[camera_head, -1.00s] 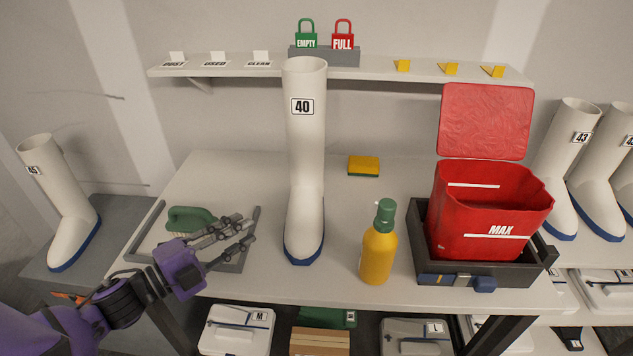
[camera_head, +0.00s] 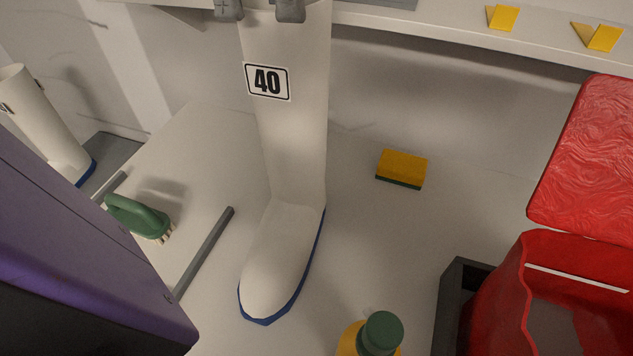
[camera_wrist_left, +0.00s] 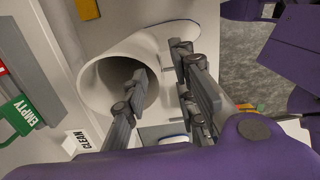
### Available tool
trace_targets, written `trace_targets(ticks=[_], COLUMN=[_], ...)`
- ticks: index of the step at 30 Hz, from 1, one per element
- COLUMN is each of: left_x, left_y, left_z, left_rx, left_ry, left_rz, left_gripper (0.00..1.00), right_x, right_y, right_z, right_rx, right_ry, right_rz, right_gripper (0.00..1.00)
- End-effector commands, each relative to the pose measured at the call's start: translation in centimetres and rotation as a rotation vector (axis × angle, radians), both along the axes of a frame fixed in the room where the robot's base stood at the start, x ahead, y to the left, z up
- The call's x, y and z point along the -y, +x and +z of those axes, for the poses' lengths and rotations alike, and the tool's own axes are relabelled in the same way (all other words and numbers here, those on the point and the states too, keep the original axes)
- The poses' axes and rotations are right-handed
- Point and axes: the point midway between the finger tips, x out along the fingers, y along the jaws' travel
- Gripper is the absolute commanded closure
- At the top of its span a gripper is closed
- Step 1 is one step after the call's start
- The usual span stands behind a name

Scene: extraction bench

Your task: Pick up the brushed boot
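The white boot marked 40 (camera_head: 290,160), with a blue sole edge, stands upright on the table in the head view. Its top is cut off by the upper frame edge. In the left wrist view its round mouth (camera_wrist_left: 100,75) faces the camera. My left gripper (camera_wrist_left: 160,95) is at the mouth, one finger over or in the opening and the other beyond the rim. A gap shows between the fingers. In the head view only the tips of my left gripper (camera_head: 259,10) show, at the boot's upper shaft. Contact cannot be told. My right gripper is not in view.
A yellow sponge (camera_head: 402,168) lies right of the boot. A shelf (camera_head: 400,25) runs behind.

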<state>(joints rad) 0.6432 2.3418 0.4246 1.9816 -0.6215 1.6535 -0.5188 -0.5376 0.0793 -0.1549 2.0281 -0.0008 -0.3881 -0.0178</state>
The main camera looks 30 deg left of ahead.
Motion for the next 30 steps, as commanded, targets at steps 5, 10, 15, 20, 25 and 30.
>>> trace_targets(ticks=[5,10,15,20,25,30], left_x=[-0.1,-0.2,-0.2,-0.5,-0.9,-0.9], left_y=[-0.1,-0.2,-0.2,0.0,0.2,0.2], left_z=[-1.2,-1.4,-3.1,-5.0,-7.6,-8.9], left_rx=[-0.004,-0.003,-0.004,-0.005,-0.005,-0.003], left_ry=[0.055,0.062,0.062,0.061,0.060,0.060], left_rz=[-0.014,-0.016,-0.017,-0.017,-0.016,-0.016], left_gripper=[0.74,0.74,0.74,0.74,0.74,0.74], right_x=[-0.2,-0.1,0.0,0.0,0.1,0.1], right_y=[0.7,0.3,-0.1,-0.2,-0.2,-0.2], right_z=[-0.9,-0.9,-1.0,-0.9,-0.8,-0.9], right_rx=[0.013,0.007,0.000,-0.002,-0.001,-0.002], right_ry=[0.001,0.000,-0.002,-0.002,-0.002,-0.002], right_rz=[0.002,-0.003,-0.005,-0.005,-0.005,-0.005], right_gripper=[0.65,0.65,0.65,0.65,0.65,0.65])
